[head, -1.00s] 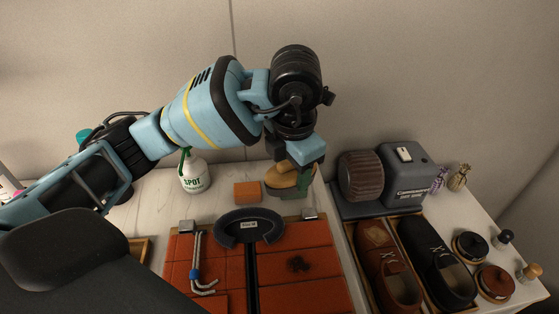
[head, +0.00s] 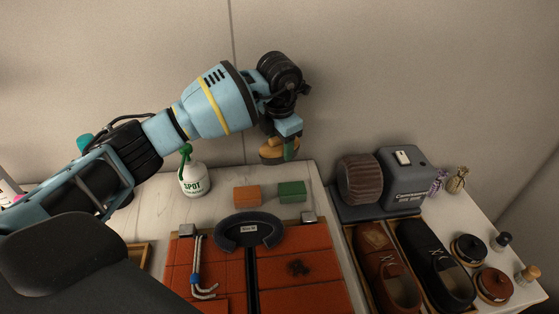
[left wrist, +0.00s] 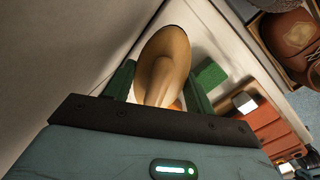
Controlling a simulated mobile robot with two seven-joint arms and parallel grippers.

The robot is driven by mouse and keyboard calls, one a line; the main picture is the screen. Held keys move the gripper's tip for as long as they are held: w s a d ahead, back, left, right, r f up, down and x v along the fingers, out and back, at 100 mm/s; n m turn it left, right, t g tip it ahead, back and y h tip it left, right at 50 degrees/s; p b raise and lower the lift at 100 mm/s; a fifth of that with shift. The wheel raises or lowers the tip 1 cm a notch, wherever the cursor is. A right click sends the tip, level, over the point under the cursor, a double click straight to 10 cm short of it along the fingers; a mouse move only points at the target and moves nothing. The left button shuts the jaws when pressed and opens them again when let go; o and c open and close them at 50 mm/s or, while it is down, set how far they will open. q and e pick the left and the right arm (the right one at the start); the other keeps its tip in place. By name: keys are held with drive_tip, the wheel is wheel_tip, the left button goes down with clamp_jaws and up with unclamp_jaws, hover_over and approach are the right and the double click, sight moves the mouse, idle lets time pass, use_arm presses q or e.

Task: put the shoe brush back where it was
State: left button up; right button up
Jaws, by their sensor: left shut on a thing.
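The shoe brush (head: 271,155) has a rounded tan wooden back. My left gripper (head: 281,148) is shut on it and holds it up near the back wall, above the rear edge of the white counter. In the left wrist view the brush (left wrist: 164,62) sits between the green fingers of the left gripper (left wrist: 160,90). The brush's underside is mostly hidden. A green block (head: 291,191) and an orange block (head: 247,195) lie on the counter below and in front of the brush. My right gripper is not in view.
A white spot-cleaner bottle (head: 194,179) stands left of the blocks. An orange tiled board (head: 300,245) with a dark curved piece (head: 248,231) lies in front. A grey machine (head: 405,178) and a tray of shoes (head: 386,273) are at right. Bare counter shows around the blocks.

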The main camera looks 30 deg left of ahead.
sight(280, 160)
use_arm(q)
drive_tip(key=shift+f, duration=2.85)
drive_tip(key=shift+w+a+f, duration=0.15)
drive_tip(key=shift+f, duration=0.15)
drive_tip(key=shift+f, duration=0.25)
drive_tip(key=o, duration=0.9)
drive_tip(key=r, duration=0.4)
drive_tip(key=s+r, duration=0.1)
drive_tip(key=r, duration=0.3)
drive_tip(key=d+r, duration=0.1)
drive_tip(key=r, duration=0.3)
drive_tip(key=shift+s+r+p, duration=0.2)
drive_tip(key=shift+s+p, duration=0.1)
drive_tip(key=shift+s, duration=0.1)
